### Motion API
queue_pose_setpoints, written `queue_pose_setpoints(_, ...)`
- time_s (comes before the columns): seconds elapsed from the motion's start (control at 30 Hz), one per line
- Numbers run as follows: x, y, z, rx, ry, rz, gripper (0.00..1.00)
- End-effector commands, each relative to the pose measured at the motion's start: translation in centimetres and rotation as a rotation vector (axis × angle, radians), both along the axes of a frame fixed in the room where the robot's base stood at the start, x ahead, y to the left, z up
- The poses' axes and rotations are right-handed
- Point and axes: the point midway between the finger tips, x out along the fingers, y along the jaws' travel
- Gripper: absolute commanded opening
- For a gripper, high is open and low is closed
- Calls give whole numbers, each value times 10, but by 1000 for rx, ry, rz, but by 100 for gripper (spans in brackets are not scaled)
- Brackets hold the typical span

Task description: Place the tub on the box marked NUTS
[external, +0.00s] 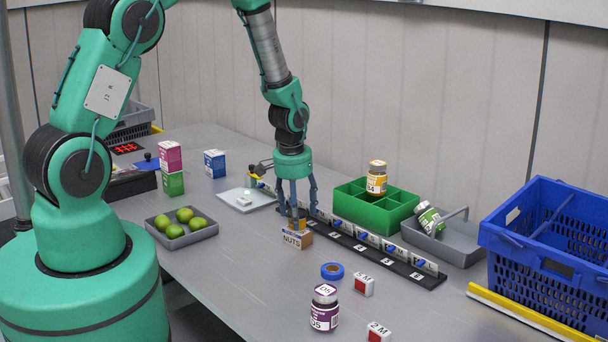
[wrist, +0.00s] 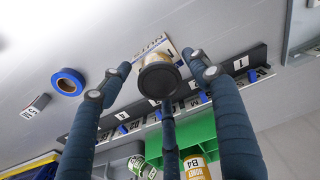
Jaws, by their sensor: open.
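The box marked NUTS (external: 292,239) stands on the grey table, below my gripper. A small tub with a yellowish side (external: 297,224) sits on top of this box. In the wrist view the tub's round black lid (wrist: 159,80) faces the camera and hides part of the NUTS box (wrist: 150,47). My gripper (external: 298,212) points straight down over the tub. Its fingers are spread around the tub, with gaps visible in the wrist view (wrist: 160,78). The gripper is open, and the tub appears upright.
A black numbered rack (external: 375,255) runs close behind the box. A green divided crate (external: 352,213) with a yellow jar stands behind it. Blue tape (external: 332,270), a purple jar (external: 324,308) and small blocks lie in front. A grey tray of limes (external: 204,232) is left.

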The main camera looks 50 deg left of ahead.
Motion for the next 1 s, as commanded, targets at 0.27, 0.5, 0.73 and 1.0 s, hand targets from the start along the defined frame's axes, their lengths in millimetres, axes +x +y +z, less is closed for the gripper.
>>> queue_pose_setpoints(0.27,-2,-1,24,0,-4,0,62)
queue_pose_setpoints(0.5,-5,-2,54,1,-4,-1,62)
queue_pose_setpoints(0.73,-9,-3,84,1,-3,-1,62)
queue_pose_setpoints(1.0,-12,-3,110,1,-2,0,62)
